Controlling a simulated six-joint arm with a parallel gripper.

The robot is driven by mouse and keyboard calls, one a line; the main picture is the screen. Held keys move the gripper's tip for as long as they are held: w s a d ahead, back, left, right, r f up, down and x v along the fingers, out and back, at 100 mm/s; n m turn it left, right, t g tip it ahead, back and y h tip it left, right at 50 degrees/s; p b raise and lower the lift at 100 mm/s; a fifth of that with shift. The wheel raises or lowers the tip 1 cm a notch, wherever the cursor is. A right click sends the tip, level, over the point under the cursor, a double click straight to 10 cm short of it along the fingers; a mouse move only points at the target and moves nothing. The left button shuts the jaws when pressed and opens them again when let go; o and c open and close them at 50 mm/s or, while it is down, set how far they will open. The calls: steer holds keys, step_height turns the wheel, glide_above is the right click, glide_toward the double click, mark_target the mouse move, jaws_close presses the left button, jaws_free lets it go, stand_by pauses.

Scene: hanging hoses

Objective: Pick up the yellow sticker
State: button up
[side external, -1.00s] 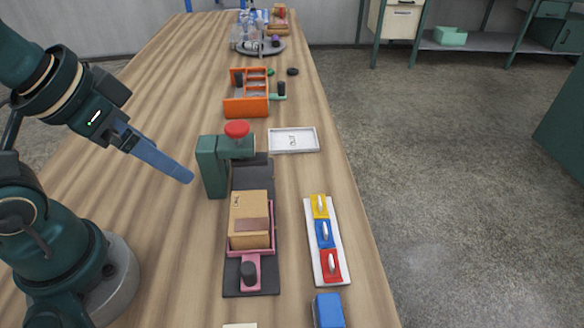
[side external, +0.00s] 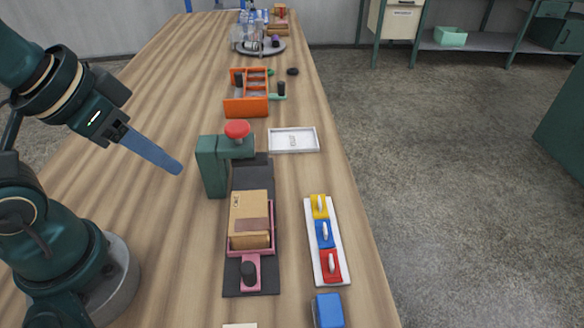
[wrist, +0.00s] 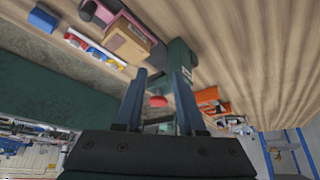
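The yellow sticker (side external: 319,206) lies at the far end of a white strip (side external: 341,268) on the right side of the table. A blue sticker (side external: 325,234) and a red sticker (side external: 331,265) follow it on the strip, each with a pale raised tab. In the wrist view the strip's stickers are small at upper left. My gripper (side external: 176,167) is in the air on the left, well apart from the strip. In the wrist view its two fingers (wrist: 158,88) stand apart with nothing between them, so it is open and empty.
A green press with a red knob (side external: 237,129) and a cardboard box (side external: 249,214) in a pink holder stand between my gripper and the strip. A white tray (side external: 318,140) and an orange rack (side external: 232,107) are farther back. A blue block (side external: 328,311) is in front.

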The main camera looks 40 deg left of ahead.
stand_by(0.3)
steer(key=w+r+n+y, duration=0.1)
steer(key=w+r+n, duration=0.4)
steer(key=n, duration=0.2)
steer(key=n+g+y, duration=0.2)
steer(key=n, duration=0.1)
glide_above(321, 205)
step_height(321, 205, down, 11)
steer(key=shift+m, duration=0.5)
steer(key=f, duration=0.1)
steer(key=s+d+f, duration=0.1)
steer(key=f, duration=0.2)
steer(key=shift+s+d, duration=0.3)
steer(key=shift+s, duration=0.05)
steer(key=shift+x, duration=2.35)
